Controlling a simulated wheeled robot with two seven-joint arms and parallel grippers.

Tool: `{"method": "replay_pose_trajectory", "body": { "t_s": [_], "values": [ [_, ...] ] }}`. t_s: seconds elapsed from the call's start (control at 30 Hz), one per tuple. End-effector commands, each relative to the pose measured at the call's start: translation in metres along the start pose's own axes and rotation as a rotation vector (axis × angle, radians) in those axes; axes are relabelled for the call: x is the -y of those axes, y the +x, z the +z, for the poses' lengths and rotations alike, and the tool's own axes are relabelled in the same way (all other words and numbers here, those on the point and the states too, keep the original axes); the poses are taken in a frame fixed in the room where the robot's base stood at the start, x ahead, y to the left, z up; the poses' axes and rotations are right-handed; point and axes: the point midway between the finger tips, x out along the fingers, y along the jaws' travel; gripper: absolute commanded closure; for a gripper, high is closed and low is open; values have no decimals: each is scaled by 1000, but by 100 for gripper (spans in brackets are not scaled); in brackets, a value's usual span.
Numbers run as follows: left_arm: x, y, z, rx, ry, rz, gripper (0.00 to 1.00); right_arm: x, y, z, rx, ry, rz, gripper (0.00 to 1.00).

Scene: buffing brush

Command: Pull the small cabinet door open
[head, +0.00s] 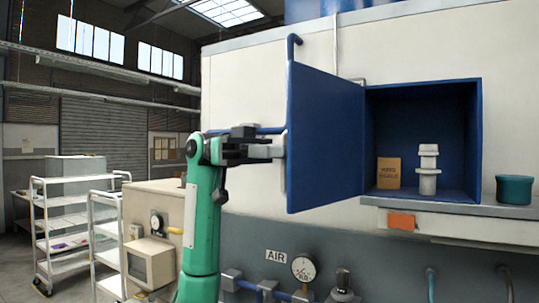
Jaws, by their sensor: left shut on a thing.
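The small blue cabinet door (325,138) stands wide open, swung out to the left of the cabinet (424,140). The cabinet's inside is in plain view. My left gripper (278,150), on the green arm, is at the door's free left edge and is shut on the door there. The exact grip is partly hidden, and I cannot make out a handle. My right gripper is not in view.
Inside the cabinet are a brown card (388,172) and a white stepped part (428,169). A teal cup (514,190) stands on the ledge at right. A gauge (304,268) and pipes are below. White trolleys (75,225) stand at left.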

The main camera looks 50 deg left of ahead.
Motion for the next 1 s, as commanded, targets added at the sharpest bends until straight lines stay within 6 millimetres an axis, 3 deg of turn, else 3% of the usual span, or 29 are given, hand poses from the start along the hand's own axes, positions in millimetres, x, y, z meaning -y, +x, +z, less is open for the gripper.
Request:
{"method": "replay_pose_trajectory", "body": {
  "t_s": [0.43, 0.5, 0.57, 1.0],
  "values": [
    [4, 0, -2, -9, -7, -7, 100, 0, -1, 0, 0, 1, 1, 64],
    [4, 0, -2, -9, -7, -7, 82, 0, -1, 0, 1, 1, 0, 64],
    [4, 0, -2, -8, -7, -6, 70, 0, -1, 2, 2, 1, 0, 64],
    [2, 0, 0, -3, -4, -3, 69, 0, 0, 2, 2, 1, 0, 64]
  ]
}}
